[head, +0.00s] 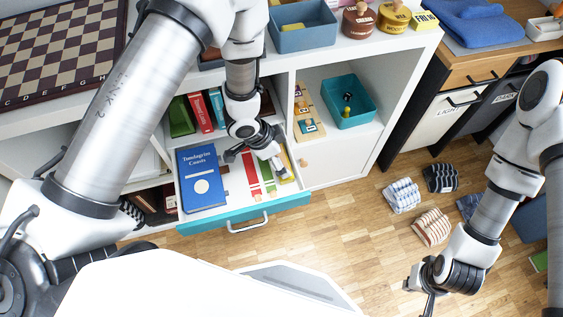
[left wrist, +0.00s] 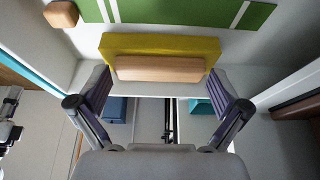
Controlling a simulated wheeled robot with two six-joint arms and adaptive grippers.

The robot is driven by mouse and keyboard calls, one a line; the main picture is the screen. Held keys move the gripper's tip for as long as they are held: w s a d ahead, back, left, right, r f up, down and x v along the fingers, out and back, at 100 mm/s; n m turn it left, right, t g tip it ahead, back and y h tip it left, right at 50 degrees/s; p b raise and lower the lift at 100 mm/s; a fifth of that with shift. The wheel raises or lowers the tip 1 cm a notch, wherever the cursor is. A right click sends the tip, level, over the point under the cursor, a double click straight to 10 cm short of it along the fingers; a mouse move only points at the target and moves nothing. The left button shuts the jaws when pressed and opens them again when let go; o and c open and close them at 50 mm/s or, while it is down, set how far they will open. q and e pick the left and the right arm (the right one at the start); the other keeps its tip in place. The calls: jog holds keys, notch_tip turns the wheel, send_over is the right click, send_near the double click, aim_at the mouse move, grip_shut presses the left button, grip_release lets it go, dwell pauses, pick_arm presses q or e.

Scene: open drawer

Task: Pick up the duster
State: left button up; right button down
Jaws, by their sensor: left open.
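The duster, a yellow pad with a pale wooden block on it, lies in the open drawer (head: 215,218). It shows in the left wrist view (left wrist: 160,68) just ahead of the fingertips, spanning about the gap between them. In the head view only a bit of yellow shows beside my gripper, at the drawer's right end. My left gripper (head: 258,165) is open and empty, reaching down into the drawer; its two fingers also show in the left wrist view (left wrist: 158,92). My right gripper (head: 420,291) hangs over the floor at the lower right, its jaws unclear.
A blue book (head: 202,180) fills the drawer's left side. Red and green flat items (head: 267,176) lie between it and the duster. A small wooden block (left wrist: 61,14) lies beyond the duster. The white shelf (head: 293,60) stands behind. Folded cloths lie on the floor.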

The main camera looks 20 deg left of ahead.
pick_arm(q)
jog(key=shift+r, duration=0.1)
jog(key=c, duration=0.8)
notch_tip(320, 180, up, 10)
jog(key=p, duration=0.4)
